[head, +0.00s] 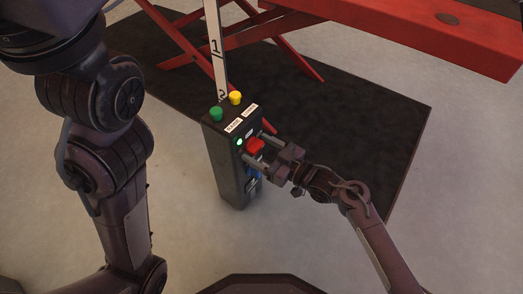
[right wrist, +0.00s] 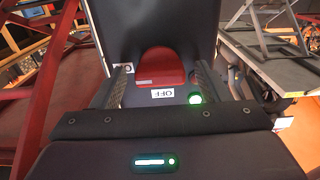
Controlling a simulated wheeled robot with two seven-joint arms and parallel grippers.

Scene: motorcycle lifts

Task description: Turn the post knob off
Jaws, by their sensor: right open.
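The black control post (head: 225,165) stands upright on the floor in the middle of the head view. Its red knob (head: 255,146) is on the upper part of the face toward my right arm. My right gripper (head: 257,150) is open at the knob, with a finger on each side of it. In the right wrist view the red knob (right wrist: 160,67) sits between the two fingers, with an OFF label (right wrist: 162,93) beside it. I cannot tell whether the fingers touch it. A green light (right wrist: 195,98) glows near the knob. My left gripper is not in view; only the left arm shows.
A green button (head: 216,114) and a yellow button (head: 236,97) are on the post's top. A white numbered strip (head: 215,45) rises behind it. A red lift (head: 420,35) stands at the back over a dark mat (head: 370,120). The floor in front is clear.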

